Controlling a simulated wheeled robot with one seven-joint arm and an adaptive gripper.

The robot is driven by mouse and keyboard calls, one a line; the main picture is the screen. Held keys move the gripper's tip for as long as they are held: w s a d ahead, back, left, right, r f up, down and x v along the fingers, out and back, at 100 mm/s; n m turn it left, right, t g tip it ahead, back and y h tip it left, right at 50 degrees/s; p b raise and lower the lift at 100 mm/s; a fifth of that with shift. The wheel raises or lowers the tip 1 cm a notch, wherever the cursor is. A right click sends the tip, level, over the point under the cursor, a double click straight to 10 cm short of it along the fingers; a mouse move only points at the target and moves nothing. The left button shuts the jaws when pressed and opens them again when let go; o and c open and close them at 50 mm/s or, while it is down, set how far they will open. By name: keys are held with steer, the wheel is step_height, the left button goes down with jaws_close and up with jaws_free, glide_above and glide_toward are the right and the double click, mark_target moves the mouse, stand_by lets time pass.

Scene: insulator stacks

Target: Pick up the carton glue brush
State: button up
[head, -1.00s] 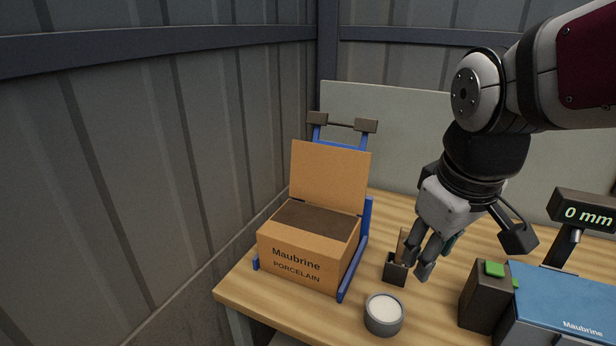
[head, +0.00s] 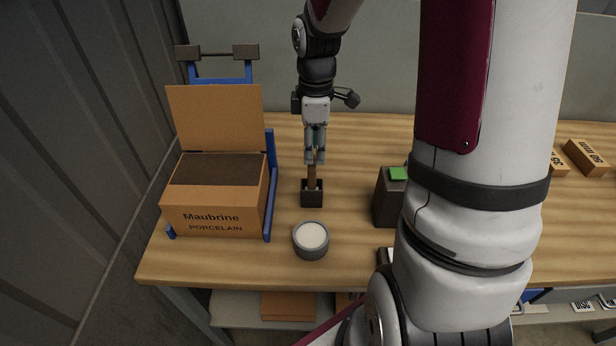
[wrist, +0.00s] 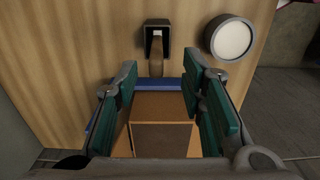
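The carton glue brush (head: 312,176) stands in a small dark holder (head: 312,198) on the workbench, its brown handle pointing up. In the wrist view the handle (wrist: 157,60) and the holder (wrist: 147,40) show just beyond the fingertips. My gripper (head: 315,160) is at the handle's upper end in the head view. In the wrist view my gripper (wrist: 160,72) is open, with green-padded fingers wide apart and the handle's end lying between the tips in the picture. I cannot tell whether it touches. The bristles are hidden in the holder.
A round pot of white glue (head: 311,237) stands in front of the holder. An open Maubrine porcelain carton (head: 215,208) in a blue frame is to the left. A dark block with a green button (head: 389,197) is to the right. Bare wood lies between them.

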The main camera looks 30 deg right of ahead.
mark_target(314, 157)
step_height(314, 157, down, 4)
steer(key=shift+r, duration=0.1)
steer(key=shift+w+f, duration=0.15)
steer(key=shift+f, duration=1.15)
steer(key=shift+w+f, duration=0.15)
steer(key=shift+f, duration=1.1)
jaws_close()
